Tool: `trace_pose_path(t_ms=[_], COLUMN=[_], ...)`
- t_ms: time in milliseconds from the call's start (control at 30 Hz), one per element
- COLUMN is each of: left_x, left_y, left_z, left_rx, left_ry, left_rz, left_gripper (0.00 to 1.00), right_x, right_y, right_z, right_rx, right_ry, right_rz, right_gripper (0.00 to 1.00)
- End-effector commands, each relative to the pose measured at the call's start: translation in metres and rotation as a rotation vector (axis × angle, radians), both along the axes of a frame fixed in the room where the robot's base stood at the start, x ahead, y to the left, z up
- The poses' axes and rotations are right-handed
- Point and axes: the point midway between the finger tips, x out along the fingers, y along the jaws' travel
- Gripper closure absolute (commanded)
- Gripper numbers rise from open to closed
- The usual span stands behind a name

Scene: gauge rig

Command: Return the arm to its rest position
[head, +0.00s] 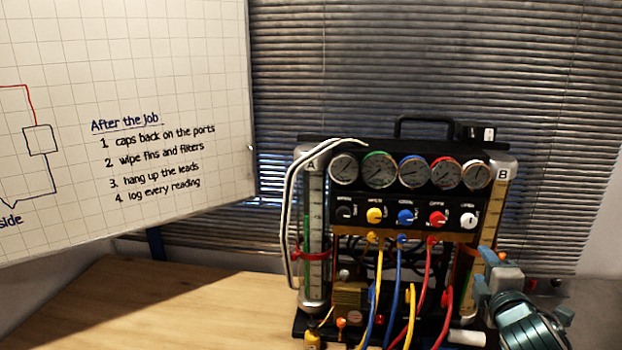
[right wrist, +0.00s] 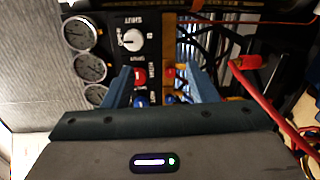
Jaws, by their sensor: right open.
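My right gripper (head: 484,271) is at the lower right of the head view, in front of the rig's right side near column B. In the right wrist view its two blue-grey fingers (right wrist: 158,72) stand apart with nothing held between them. Beyond them are the rig's panel, a red knob (right wrist: 139,77) and the white knob (right wrist: 131,39). I cannot tell the exact gap between fingertips and rig. The gauge rig (head: 395,212) stands upright on the wooden bench. My left gripper is not in view.
Yellow, blue and red hoses (head: 398,290) hang from the rig's front. A red lead (right wrist: 270,110) runs close to the gripper's right side in the wrist view. The bench (head: 190,310) is clear at the left. A whiteboard (head: 120,60) and blinds (head: 400,60) are behind.

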Motion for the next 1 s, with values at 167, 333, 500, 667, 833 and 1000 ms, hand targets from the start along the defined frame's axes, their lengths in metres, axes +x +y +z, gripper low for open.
trace_pose_path(t_ms=[167, 333, 500, 667, 833, 1000], left_x=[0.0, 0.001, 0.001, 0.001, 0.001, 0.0], left_y=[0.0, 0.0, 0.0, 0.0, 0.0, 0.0], left_z=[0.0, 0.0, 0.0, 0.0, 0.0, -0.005], left_rx=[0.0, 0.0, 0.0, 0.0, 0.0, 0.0], left_ry=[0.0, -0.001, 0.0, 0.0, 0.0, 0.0], left_rz=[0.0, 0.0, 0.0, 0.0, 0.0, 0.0], left_gripper=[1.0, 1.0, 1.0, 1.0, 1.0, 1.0], right_x=[-0.05, -0.124, -0.193, -0.248, -0.302, -0.296], right_y=[0.028, 0.058, 0.083, 0.103, 0.122, 0.12], right_z=[-0.109, -0.198, -0.252, -0.281, -0.3, -0.346], right_rx=[0.371, 0.732, 0.985, 1.153, 1.287, 1.299], right_ry=[0.2, 0.391, 0.525, 0.614, 0.682, 0.699], right_rz=[-0.084, -0.262, -0.46, -0.639, -0.827, -0.871], right_gripper=[0.48, 0.48, 0.48, 0.48, 0.48, 0.48])
